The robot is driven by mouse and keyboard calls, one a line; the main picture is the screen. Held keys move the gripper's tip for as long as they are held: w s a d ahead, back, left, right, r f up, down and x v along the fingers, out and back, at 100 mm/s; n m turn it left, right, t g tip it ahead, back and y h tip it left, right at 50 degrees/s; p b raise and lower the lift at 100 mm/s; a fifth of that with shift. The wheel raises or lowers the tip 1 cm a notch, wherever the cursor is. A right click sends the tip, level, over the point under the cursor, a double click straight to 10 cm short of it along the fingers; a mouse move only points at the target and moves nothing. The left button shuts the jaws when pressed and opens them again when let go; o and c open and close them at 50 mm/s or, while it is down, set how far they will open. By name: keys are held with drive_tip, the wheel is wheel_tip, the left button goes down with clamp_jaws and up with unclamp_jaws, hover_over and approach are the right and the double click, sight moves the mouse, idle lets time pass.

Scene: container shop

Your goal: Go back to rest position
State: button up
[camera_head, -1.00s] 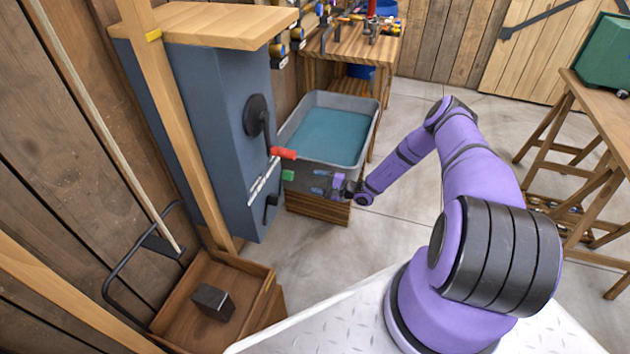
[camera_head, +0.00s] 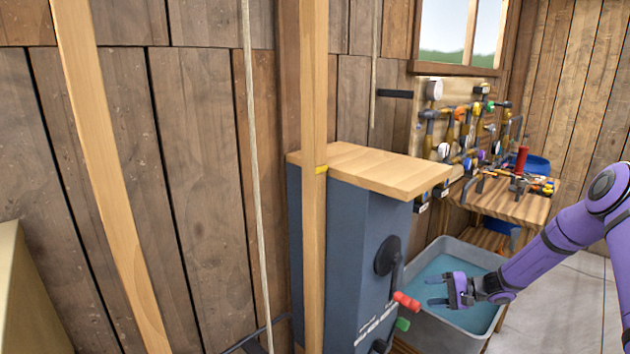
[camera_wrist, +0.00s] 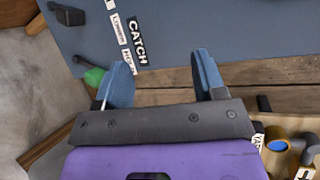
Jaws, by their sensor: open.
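My gripper (camera_head: 440,290) is open and empty. In the head view it is at the right, over the grey water tub (camera_head: 440,335), beside the blue-grey cabinet. In the wrist view my gripper (camera_wrist: 160,85) shows two blue finger pads apart, with nothing between them. The blue-grey cabinet (camera_wrist: 200,30) with white and black labels, one reading CATCH, lies beyond the fingers.
The blue-grey cabinet (camera_head: 345,270) has a wooden top, a black crank with a red handle (camera_head: 406,300) and a green block (camera_head: 402,324). A wooden workbench (camera_head: 515,205) with tools stands behind the tub. Wooden posts (camera_head: 314,150) rise in front of the plank wall.

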drive_tip(key=s+a+r+n+g+h, duration=0.1)
drive_tip(key=s+a+r+n+h, duration=0.3)
drive_tip(key=r, duration=0.6)
drive_tip(key=s+a+r+g+h, duration=0.1)
drive_tip(key=s+r+g, duration=0.1)
drive_tip(key=s+r, duration=0.6)
drive_tip(key=s+a+r+n+g+h, duration=0.1)
drive_tip(key=s+a+r+n+h, duration=0.2)
drive_tip(key=r, duration=0.9)
drive_tip(key=s+d+r+t+h, duration=0.1)
drive_tip(key=s+r, duration=0.3)
drive_tip(key=s, duration=0.5)
drive_tip(key=s+d+r+t+h, duration=0.1)
drive_tip(key=s+r+t+h, duration=0.1)
drive_tip(key=s, duration=0.7)
drive_tip(key=s+d+r+t+h, duration=0.1)
drive_tip(key=s+r+h, duration=0.2)
drive_tip(key=s+r, duration=0.3)
drive_tip(key=s, duration=0.2)
drive_tip(key=shift+s+d+r+m+t, duration=0.15)
drive_tip(key=shift+s+r+m+t, duration=0.05)
drive_tip(key=shift+s+m+t, duration=0.2)
